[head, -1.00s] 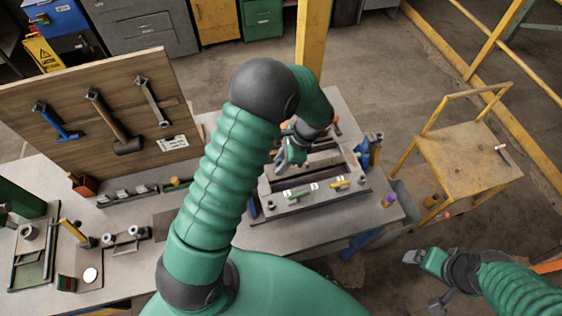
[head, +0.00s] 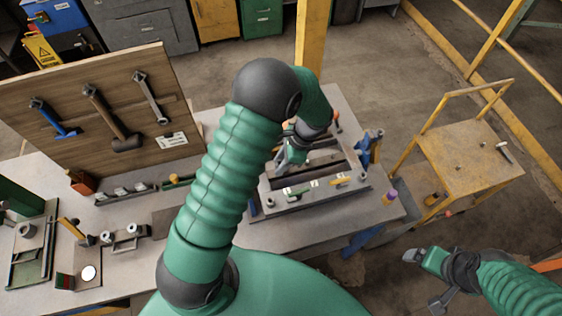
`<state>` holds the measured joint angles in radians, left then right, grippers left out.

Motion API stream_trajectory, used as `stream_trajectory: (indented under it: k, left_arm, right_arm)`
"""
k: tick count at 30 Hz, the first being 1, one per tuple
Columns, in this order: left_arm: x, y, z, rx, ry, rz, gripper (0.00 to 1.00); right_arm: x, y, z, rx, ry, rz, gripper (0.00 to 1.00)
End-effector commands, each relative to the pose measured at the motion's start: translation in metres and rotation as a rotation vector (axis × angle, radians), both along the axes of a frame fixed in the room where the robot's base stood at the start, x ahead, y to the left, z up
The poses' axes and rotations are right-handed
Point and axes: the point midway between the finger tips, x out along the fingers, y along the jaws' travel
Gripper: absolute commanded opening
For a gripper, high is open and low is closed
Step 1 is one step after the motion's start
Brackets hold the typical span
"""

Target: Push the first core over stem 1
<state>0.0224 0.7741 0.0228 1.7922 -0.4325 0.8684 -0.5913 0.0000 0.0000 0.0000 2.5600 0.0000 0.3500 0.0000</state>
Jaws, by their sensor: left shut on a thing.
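My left gripper (head: 287,159) is over the left part of the grey metal mould (head: 312,200) on the table, pointing down. It is shut on what seems to be the first core, mostly hidden by the fingers and wrist. Stem 1 cannot be made out behind the gripper, so I cannot tell whether the core is around it or above it. The mould's front plate bears a green piece (head: 297,192) and a yellow piece (head: 341,181). My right gripper (head: 413,255) hangs empty-looking at the lower right, away from the table; its jaw opening is unclear.
Small fixtures and a tray (head: 35,255) occupy the table's left side. A yellow post (head: 310,45) rises behind the mould. A yellow cart (head: 470,160) stands right, beyond a floor gap.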

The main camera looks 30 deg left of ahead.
Motion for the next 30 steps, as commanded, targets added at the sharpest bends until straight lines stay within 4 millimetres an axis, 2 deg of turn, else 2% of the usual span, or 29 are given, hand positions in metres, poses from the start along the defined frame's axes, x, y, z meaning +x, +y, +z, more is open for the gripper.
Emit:
stream_trajectory:
  k: [20,21,26,30]
  left_arm:
    - [0.0,0.0,-0.013,0.0,0.0,0.0,0.0]
    - [0.0,0.0,-0.013,0.0,0.0,0.0,0.32]
    - [0.0,0.0,-0.012,0.0,0.0,0.0,0.53]
    - [0.0,0.0,-0.012,0.0,0.0,0.0,0.55]
  right_arm:
    - [0.0,0.0,-0.007,0.0,0.0,0.0,0.89]
    - [0.0,0.0,-0.007,0.0,0.0,0.0,0.89]
    - [0.0,0.0,-0.007,0.0,0.0,0.0,0.89]
    - [0.0,0.0,-0.007,0.0,0.0,0.0,0.89]
